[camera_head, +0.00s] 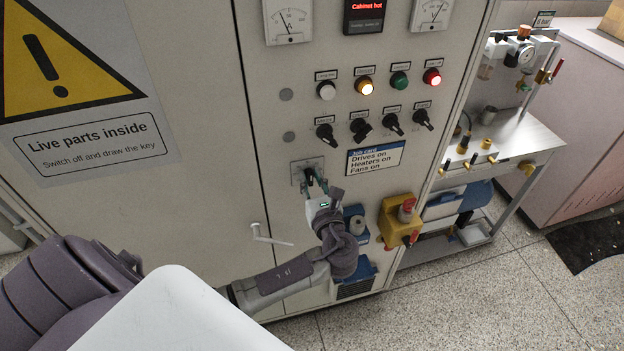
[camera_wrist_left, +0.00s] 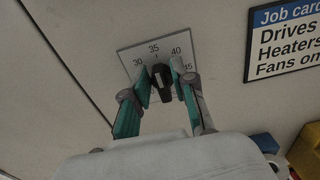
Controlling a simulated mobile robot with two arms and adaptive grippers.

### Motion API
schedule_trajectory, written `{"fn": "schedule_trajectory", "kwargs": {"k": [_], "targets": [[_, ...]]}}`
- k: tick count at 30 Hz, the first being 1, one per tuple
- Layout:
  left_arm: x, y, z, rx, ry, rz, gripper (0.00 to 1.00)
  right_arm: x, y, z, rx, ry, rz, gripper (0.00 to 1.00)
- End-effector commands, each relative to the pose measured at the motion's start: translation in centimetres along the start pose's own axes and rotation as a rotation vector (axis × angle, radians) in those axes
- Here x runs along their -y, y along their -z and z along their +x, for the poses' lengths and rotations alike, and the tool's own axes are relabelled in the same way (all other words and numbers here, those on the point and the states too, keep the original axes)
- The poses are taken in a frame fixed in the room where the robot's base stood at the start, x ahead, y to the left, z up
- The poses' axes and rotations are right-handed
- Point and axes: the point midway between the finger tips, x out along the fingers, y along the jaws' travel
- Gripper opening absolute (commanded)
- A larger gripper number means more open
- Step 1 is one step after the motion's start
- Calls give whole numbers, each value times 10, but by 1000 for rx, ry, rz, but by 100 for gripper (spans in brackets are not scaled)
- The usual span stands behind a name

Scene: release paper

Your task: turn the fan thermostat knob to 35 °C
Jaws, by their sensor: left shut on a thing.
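The fan thermostat knob (camera_wrist_left: 161,82) is small and black. It sits on a pale square scale plate (camera_wrist_left: 131,60) marked 30, 35, 40 and 45 in the left wrist view. The knob's upper end lies just below the 35 mark; its exact pointer reading is hard to make out. My left gripper (camera_wrist_left: 163,86) has its green fingers on both sides of the knob and is shut on it. In the head view the gripper (camera_head: 316,182) is at the plate (camera_head: 299,167) on the cabinet front and hides the knob. My right gripper is not in view.
Black rotary switches (camera_head: 392,122) and lamps (camera_head: 366,86) are above right of the plate. A job card (camera_head: 375,158) reads "Drives on, Heaters on, Fans on".

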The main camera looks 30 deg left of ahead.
Motion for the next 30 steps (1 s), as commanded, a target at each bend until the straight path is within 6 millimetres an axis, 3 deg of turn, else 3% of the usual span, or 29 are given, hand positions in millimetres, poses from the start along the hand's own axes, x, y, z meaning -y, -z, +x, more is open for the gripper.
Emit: {"fn": "schedule_trajectory", "kwargs": {"k": [5,6,8,20,30], "targets": [[0,0,0,0,0,3,0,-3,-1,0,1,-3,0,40],[0,0,0,0,0,3,31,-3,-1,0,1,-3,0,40],[0,0,0,0,0,3,38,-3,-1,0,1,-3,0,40],[0,1,-9,-2,1,4,38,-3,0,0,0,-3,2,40],[0,1,-78,-5,2,2,38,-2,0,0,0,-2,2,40]]}}
